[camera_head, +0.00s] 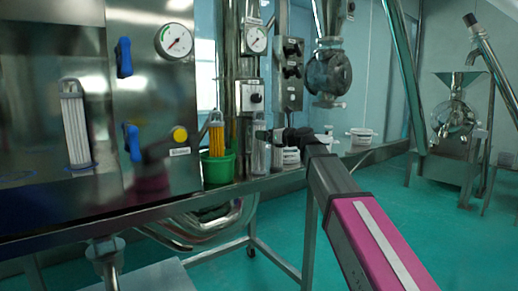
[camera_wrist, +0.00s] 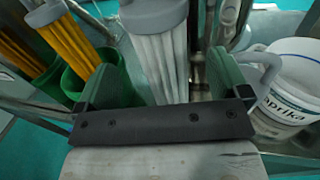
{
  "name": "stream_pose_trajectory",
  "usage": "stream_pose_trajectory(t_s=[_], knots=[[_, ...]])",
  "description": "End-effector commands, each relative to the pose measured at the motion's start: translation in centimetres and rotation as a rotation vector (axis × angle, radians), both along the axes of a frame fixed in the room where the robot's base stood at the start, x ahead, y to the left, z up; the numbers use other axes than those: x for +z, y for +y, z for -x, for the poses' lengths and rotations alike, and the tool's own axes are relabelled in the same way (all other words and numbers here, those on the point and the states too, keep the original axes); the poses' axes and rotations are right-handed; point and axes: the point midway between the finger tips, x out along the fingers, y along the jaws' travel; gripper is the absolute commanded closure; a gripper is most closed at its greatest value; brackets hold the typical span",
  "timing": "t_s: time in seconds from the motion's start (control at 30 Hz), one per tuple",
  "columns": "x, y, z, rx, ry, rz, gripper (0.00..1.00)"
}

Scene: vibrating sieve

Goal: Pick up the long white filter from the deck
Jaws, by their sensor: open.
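The long white filter (camera_wrist: 160,65) has pleated white sides and a grey cap, and it stands upright in the wrist view. In the head view the white filter (camera_head: 259,155) is on the steel deck (camera_head: 240,190), just right of a green bucket. My gripper (camera_wrist: 152,80) is open, with one dark green finger on each side of the filter. I cannot tell whether either finger touches it. In the head view my gripper (camera_head: 272,137) reaches in from the right at the filter's upper part. The filter's lower end is hidden in the wrist view.
The green bucket (camera_head: 217,168) holds a yellow filter (camera_head: 216,137) close on the left. A white paprika tub (camera_wrist: 290,95) stands close on the right. Another white pleated filter (camera_head: 75,125) shows at the steel machine, far left. Pipes and gauges rise behind.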

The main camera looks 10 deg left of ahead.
Motion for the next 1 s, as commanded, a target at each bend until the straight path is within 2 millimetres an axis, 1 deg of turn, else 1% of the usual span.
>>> stream_pose_trajectory(t_s=[0.17, 0.3, 0.4, 0.5, 0.67, 0.7, 0.77, 0.8, 0.87, 0.9, 1.0], knots=[[-0.3, 1.3, -0.8, 0.0, 0.0, 0.0, 0.06], [-0.8, 3.0, -1.9, 0.001, 0.0, 0.0, 0.06], [-0.8, 4.1, -2.4, 0.0, 0.0, 0.0, 0.06], [-0.8, 4.5, -2.5, 0.0, -0.001, 0.0, 0.06], [-0.8, 4.4, -2.5, -0.001, -0.001, 0.0, 0.06], [-0.8, 4.4, -2.5, -0.001, -0.001, 0.0, 0.12], [-0.8, 4.4, -2.5, 0.0, -0.001, 0.0, 0.32], [-0.8, 4.4, -2.5, 0.0, -0.001, 0.0, 0.45], [-0.8, 4.4, -2.5, 0.0, -0.001, 0.0, 0.65], [-0.8, 4.4, -2.5, 0.0, -0.001, 0.0, 0.77], [-0.8, 4.4, -2.5, 0.0, -0.001, 0.0, 0.77]])
